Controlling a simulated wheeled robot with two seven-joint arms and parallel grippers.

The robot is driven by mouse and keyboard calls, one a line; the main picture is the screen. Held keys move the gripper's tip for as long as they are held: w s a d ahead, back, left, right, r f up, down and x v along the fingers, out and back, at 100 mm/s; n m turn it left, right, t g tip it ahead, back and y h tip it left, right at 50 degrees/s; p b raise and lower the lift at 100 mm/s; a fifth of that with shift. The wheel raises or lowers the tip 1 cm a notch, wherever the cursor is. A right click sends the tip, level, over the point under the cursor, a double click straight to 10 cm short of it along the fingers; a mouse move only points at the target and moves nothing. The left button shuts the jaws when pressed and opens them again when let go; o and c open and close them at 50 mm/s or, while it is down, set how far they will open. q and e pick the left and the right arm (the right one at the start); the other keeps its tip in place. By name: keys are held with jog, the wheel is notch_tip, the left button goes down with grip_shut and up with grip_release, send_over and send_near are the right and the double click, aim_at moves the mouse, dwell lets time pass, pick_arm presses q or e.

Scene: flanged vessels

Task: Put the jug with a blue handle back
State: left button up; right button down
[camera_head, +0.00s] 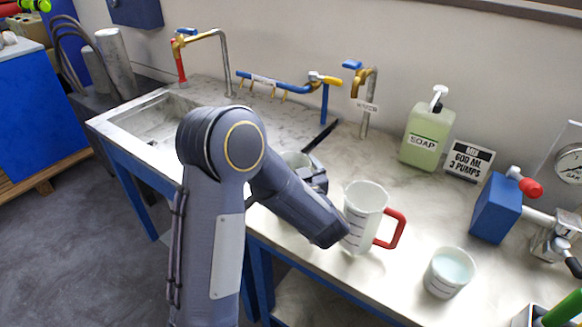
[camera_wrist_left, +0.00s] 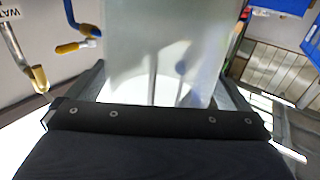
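A whitish vessel (camera_head: 295,159) stands mostly hidden behind my left arm, beside the sink. No handle of it shows, so I cannot tell if it is the jug with the blue handle. My left gripper (camera_head: 314,178) is at this vessel, partly covered by its own arm. In the left wrist view a translucent vessel (camera_wrist_left: 165,45) fills the space between the widely spaced fingers (camera_wrist_left: 165,92). Whether both fingers press on it is unclear. A white jug with a red handle (camera_head: 365,212) stands upright just right of my left forearm. My right gripper is not in view.
A cup (camera_head: 449,272) stands right of the red-handled jug. A soap bottle (camera_head: 427,132), a sign (camera_head: 468,160) and a blue box (camera_head: 497,208) are farther back and right. Taps (camera_head: 366,95) line the wall. The sink (camera_head: 150,118) is at the counter's left.

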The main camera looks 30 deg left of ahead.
pick_arm(q)
jog(key=b+v, duration=0.1)
jog(key=v, duration=0.6)
jog(key=shift+s+d+r, duration=0.15)
jog(key=shift+s+d, duration=0.05)
dwell(0.4)
